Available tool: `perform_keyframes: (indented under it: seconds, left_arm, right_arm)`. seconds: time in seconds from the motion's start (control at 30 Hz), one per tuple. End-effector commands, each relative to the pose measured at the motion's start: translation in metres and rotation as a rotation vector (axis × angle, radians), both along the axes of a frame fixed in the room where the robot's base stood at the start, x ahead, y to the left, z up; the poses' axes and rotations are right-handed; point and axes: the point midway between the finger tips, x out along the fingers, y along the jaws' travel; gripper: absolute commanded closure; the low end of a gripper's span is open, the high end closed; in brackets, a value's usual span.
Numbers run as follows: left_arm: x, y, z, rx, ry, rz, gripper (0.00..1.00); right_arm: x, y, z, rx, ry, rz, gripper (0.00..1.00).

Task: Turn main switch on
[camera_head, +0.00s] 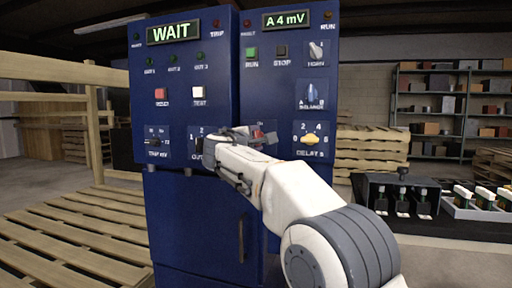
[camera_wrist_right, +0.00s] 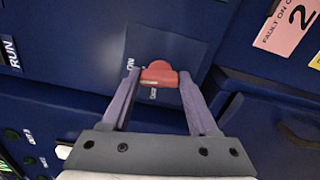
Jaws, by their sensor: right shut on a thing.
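The main switch is a red knob (camera_wrist_right: 160,74) on a dark blue panel plate, seen in the right wrist view. My right gripper (camera_wrist_right: 160,80) has one finger on each side of it and is shut on it. The lettering around the knob is partly hidden and hard to read. In the head view a bit of the red knob (camera_head: 258,133) shows behind my right gripper (camera_head: 262,140), at the lower left of the right cabinet (camera_head: 285,75). My left gripper is not in view.
The left cabinet (camera_head: 180,80) reads WAIT. Near the switch are a yellow delay knob (camera_head: 310,140), a blue selector knob (camera_head: 312,93) and a green button (camera_head: 251,51). A wooden rack stands at the left. A black table (camera_head: 440,228) with small items is at the right.

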Motion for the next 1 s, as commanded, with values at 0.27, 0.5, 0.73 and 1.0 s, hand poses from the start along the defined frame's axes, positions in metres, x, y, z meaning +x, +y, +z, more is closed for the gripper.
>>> perform_keyframes:
  seconds: [0.27,0.5,0.73,1.0]
  left_arm:
    - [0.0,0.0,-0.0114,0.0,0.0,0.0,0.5]
    - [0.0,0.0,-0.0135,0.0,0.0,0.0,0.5]
    - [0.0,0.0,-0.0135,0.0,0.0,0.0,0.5]
    - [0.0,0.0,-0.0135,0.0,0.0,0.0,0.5]
  right_arm:
    - [0.0001,-0.0004,-0.0032,0.122,-0.036,-0.004,0.96]
    - [0.0,-0.0005,-0.0024,0.16,-0.048,-0.003,0.96]
    - [0.0001,-0.0007,-0.002,0.165,-0.05,-0.004,0.96]
    - [0.0001,-0.0006,-0.0018,0.165,-0.05,-0.003,0.1]
